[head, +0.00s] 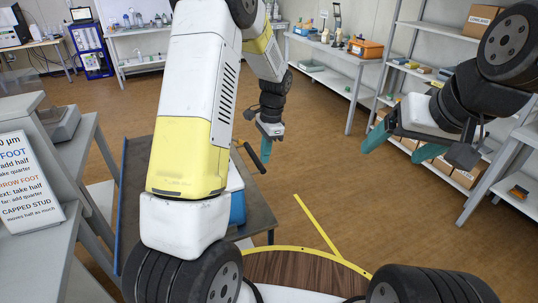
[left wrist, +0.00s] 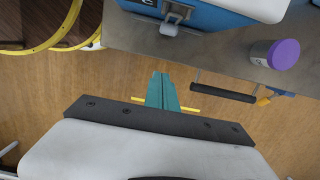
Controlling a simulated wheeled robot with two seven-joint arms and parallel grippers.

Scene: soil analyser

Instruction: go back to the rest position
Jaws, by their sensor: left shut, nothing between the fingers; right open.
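My left gripper (head: 266,152) hangs in the middle of the head view, beyond the grey cart's (head: 262,213) black handle. Its teal fingers are together and empty, and they also show shut in the left wrist view (left wrist: 161,90). In that view they point towards the edge of the cart, over the wooden floor. My right gripper (head: 392,154) is held up at the right of the head view, with its teal fingers apart and nothing between them.
A blue and white box (left wrist: 228,14) and a purple-lidded jar (left wrist: 276,54) stand on the cart. A printed sign (head: 27,182) leans at the left. Shelving with cardboard boxes (head: 481,20) stands at the right. The middle floor is clear.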

